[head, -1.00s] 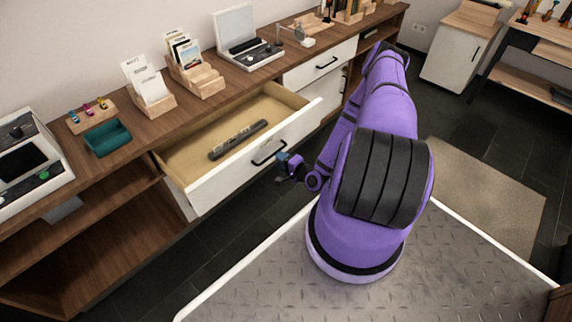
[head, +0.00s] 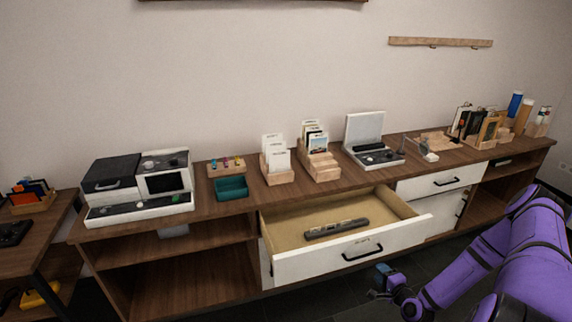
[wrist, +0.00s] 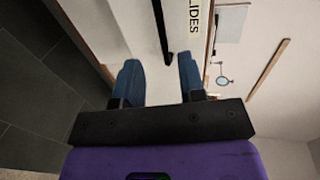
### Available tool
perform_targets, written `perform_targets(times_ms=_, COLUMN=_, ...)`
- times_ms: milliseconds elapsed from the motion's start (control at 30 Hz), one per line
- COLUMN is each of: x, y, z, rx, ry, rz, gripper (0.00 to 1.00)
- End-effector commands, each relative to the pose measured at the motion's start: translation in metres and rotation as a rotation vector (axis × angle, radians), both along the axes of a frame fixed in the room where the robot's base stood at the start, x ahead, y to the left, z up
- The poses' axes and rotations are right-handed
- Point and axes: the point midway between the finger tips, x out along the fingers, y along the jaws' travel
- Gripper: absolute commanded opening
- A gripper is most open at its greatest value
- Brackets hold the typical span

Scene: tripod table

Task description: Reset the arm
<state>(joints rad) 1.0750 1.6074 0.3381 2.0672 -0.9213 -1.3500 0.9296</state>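My purple arm (head: 535,255) reaches in from the lower right in the head view. My gripper (head: 380,280) is in front of the open drawer (head: 300,268), just below its black handle and apart from it. In the wrist view my gripper (wrist: 160,78) has its two blue fingers spread with nothing between them. The black drawer handle (wrist: 161,25) and a label reading "LIDES" lie beyond the fingertips.
A dark grey bar-shaped object (head: 337,229) lies in the drawer. The wooden sideboard (head: 225,208) bears a white machine (head: 140,208), a teal tray (head: 232,188), card holders (head: 278,177) and a white box with raised lid (head: 372,152). Dark floor lies in front.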

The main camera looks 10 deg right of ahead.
Motion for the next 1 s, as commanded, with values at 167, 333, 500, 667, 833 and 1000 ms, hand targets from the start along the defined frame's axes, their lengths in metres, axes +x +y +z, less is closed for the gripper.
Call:
perform_targets(times_ms=167, x=0.009, y=-0.005, z=0.01, rx=-0.055, ry=0.03, rz=0.042, gripper=0.37)
perform_targets(times_ms=333, x=0.028, y=-0.017, z=0.037, rx=-0.196, ry=0.112, rz=0.139, gripper=0.37)
perform_targets(times_ms=500, x=0.046, y=-0.027, z=0.071, rx=-0.351, ry=0.205, rz=0.237, gripper=0.37)
perform_targets(times_ms=667, x=0.062, y=-0.033, z=0.108, rx=-0.492, ry=0.285, rz=0.316, gripper=0.37)
perform_targets(times_ms=833, x=0.074, y=-0.035, z=0.151, rx=-0.636, ry=0.365, rz=0.385, gripper=0.37)
perform_targets(times_ms=1000, x=0.083, y=-0.034, z=0.199, rx=-0.769, ry=0.439, rz=0.44, gripper=0.37)
